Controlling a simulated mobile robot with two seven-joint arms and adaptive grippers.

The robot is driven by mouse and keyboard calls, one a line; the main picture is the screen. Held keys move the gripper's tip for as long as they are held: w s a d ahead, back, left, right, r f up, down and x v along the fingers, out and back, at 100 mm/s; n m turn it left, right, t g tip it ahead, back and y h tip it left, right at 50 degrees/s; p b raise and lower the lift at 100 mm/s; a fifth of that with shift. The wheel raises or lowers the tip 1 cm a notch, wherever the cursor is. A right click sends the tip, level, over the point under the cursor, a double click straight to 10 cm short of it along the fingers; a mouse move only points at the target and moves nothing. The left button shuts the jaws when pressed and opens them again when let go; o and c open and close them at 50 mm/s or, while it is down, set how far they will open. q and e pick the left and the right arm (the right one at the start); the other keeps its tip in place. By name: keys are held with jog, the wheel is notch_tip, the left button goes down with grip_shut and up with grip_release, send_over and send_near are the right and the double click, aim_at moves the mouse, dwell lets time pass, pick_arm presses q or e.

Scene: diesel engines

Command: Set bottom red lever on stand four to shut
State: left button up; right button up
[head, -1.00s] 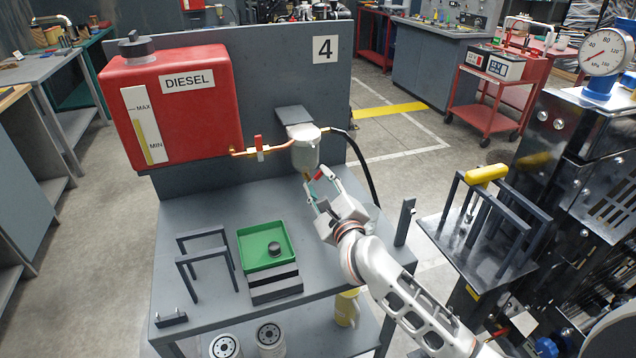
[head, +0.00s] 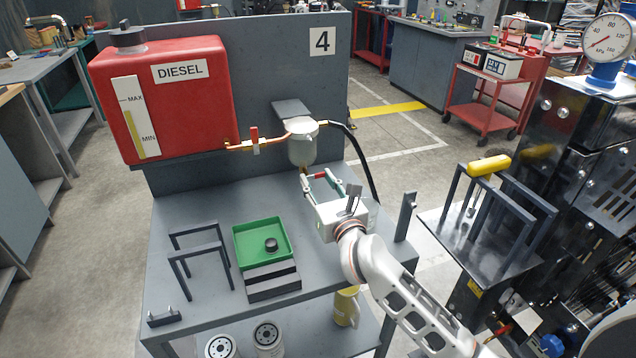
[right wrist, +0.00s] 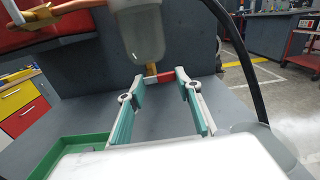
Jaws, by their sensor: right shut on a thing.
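Stand four is the grey bench with the panel marked 4 (head: 322,41). A pale filter bowl (head: 301,148) hangs on its panel. The bottom red lever (head: 320,175) sticks out just below the bowl; it also shows in the right wrist view (right wrist: 160,77). My right gripper (head: 319,180) is shut on this lever, its fingertips at either end of the red part in the right wrist view (right wrist: 160,80). Another red lever (head: 254,136) stands upright on the copper pipe left of the bowl. My left gripper is not in view.
A red diesel tank (head: 165,100) is at the left of the panel. A black hose (head: 365,165) curves down right of the bowl. A green tray (head: 262,258) and a dark frame (head: 195,245) stand on the benchtop. An engine (head: 590,150) stands at the right.

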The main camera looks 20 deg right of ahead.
jog(key=shift+f+m, duration=0.1)
jog(key=shift+m, duration=0.2)
jog(key=o, duration=1.1)
jog(key=shift+s, duration=0.15)
jog(key=s, duration=1.1)
jog(key=shift+s+d, duration=0.2)
jog(key=shift+s, duration=0.2)
jog(key=shift+s, duration=0.1)
